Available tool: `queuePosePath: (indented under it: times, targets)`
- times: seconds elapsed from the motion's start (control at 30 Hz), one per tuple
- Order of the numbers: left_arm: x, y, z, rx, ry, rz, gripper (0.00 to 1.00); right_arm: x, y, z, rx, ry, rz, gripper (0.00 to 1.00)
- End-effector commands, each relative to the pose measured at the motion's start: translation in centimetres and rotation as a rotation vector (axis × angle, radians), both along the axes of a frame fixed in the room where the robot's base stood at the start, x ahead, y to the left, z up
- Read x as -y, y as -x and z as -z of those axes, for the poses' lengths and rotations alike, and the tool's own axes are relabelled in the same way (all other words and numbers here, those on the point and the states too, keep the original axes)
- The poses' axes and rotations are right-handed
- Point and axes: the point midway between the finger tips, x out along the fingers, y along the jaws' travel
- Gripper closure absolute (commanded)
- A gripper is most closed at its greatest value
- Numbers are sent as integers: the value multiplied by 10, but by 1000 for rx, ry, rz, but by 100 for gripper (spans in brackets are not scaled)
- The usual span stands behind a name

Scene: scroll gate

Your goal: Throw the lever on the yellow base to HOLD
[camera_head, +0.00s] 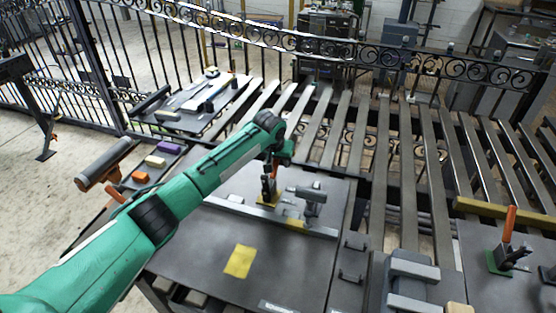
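A small lever with an orange handle (275,169) and a dark body stands on a yellow base (268,199) on the grey plate in the middle of the bench. My green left arm reaches in from the left, and its dark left gripper (271,176) is right at the lever, above the yellow base. The arm and gripper partly hide the lever. I cannot tell whether the fingers are closed on the handle. No HOLD mark is readable at this size. My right gripper is not in view.
Another orange-handled lever (509,222) stands on a green base (497,262) at the right. A grey clamp-like fixture (312,197) stands close right of the yellow base. A yellow square (240,261) lies on the clear front plate. Slats and a scrolled iron fence (300,42) lie behind.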

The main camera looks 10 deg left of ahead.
Motion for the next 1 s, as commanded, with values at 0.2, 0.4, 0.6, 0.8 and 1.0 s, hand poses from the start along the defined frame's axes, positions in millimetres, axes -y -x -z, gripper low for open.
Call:
queuePosePath:
  times: [0.2,0.4,0.6,0.8,1.0]
  targets:
    - [0,0,0,0,0,0,97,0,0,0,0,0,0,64]
    - [0,0,0,0,0,0,100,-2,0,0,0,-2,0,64]
    - [0,2,-3,27,6,1,100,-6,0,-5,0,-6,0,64]
    - [-1,8,-11,122,27,1,100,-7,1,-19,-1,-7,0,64]
    - [-3,18,-18,268,55,2,100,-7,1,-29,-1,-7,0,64]
